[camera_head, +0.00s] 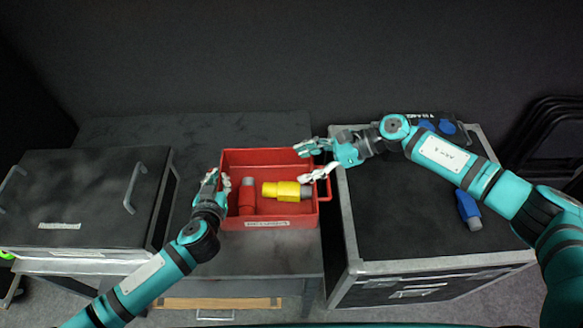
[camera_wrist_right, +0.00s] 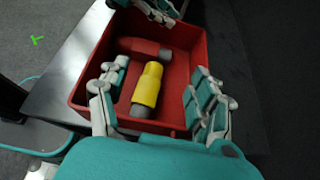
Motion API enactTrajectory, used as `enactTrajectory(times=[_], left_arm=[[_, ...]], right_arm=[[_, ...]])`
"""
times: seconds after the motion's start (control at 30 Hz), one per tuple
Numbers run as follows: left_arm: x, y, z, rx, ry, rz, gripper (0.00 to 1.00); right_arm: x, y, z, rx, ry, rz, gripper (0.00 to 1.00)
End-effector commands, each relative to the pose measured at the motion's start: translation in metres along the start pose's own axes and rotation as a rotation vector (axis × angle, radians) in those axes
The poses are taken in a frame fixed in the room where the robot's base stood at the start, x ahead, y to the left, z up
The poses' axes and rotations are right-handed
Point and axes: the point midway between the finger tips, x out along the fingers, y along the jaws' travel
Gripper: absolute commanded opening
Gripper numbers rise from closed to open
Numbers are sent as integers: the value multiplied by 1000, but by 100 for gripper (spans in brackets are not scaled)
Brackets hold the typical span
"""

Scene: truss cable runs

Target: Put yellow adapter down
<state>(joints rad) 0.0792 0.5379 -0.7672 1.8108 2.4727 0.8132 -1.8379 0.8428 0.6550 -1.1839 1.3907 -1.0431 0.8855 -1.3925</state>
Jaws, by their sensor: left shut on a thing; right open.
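The yellow adapter (camera_head: 280,189) lies on its side in the red crate (camera_head: 265,224), its grey end towards the right wall. In the right wrist view the yellow adapter (camera_wrist_right: 149,86) shows between the spread fingers of my right gripper (camera_wrist_right: 158,92). My right gripper (camera_head: 312,162) is open and empty at the crate's right side in the head view. My left gripper (camera_head: 220,184) is at the crate's left wall, shut on the crate's side; the exact contact is partly hidden. It also shows at the top of the right wrist view (camera_wrist_right: 158,8).
A red connector (camera_head: 247,196) lies in the crate left of the adapter. The crate stands on a dark table (camera_head: 150,128). A black case (camera_head: 390,225) on the right carries blue connectors (camera_head: 468,209). Another dark case (camera_head: 85,200) stands on the left.

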Motion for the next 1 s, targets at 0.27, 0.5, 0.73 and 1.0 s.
enactTrajectory(times=[0.27,0.5,0.73,1.0], left_arm=[[0,0,0,0,1,0,0],[0,0,0,0,1,0,0],[0,0,0,0,1,0,0],[0,0,0,0,1,0,33]], right_arm=[[-55,0,-1,0,1,-1,65],[-72,0,0,0,0,1,65],[-72,0,0,-1,0,2,65],[-72,0,0,-1,0,1,65]])
